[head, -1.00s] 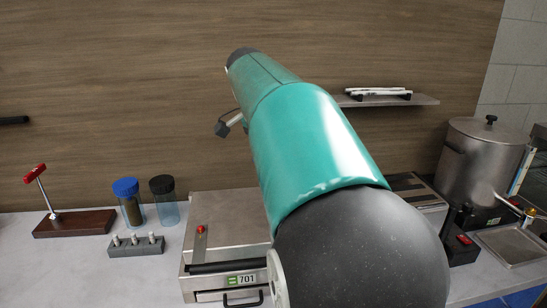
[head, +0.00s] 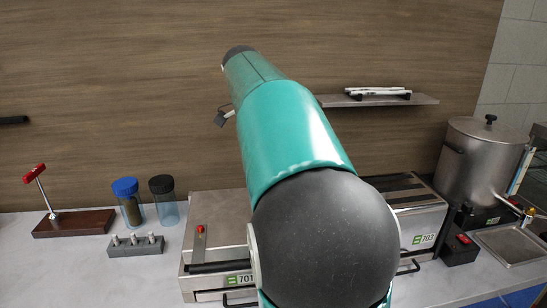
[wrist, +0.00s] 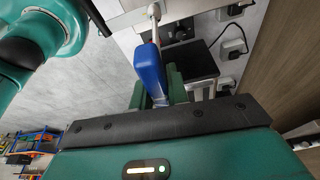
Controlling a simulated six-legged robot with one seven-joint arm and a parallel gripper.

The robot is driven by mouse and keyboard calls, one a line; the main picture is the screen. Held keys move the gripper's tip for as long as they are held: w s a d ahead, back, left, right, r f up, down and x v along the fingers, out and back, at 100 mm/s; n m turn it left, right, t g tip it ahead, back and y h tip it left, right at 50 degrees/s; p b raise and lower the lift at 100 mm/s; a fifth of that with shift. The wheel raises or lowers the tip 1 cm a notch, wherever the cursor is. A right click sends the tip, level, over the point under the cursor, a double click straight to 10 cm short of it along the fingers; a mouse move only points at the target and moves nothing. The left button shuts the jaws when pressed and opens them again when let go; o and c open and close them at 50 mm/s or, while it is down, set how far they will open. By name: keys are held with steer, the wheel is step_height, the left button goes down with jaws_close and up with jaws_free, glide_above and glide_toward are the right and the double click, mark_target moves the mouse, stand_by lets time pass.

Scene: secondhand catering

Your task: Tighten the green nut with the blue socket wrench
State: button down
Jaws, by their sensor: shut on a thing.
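The blue handle of the socket wrench (wrist: 149,68) is between the two green fingers of my gripper (wrist: 157,83) in the wrist view. The fingers are shut on it. In the head view my teal arm reaches away over the counter, and the gripper and wrench cannot be made out there. I cannot pick out the green nut in either view.
On the counter stand a red-handled tool on a wooden base (head: 74,222), blue-lidded (head: 127,200) and black-lidded (head: 163,200) jars, a grey block with pegs (head: 137,245), metal appliances (head: 215,235) and a steel pot (head: 480,165). A shelf (head: 420,100) is on the wall. Plugs (wrist: 233,47) show in the wrist view.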

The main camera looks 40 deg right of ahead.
steer(key=m+g+y, duration=0.1)
steer(key=m, duration=0.4)
steer(key=shift+a+m, duration=0.1)
steer(key=shift+m, duration=0.3)
steer(key=m+y, duration=0.1)
steer(key=m, duration=0.1)
steer(key=m+y, duration=0.1)
steer(key=m, duration=0.2)
steer(key=shift+m, duration=0.3)
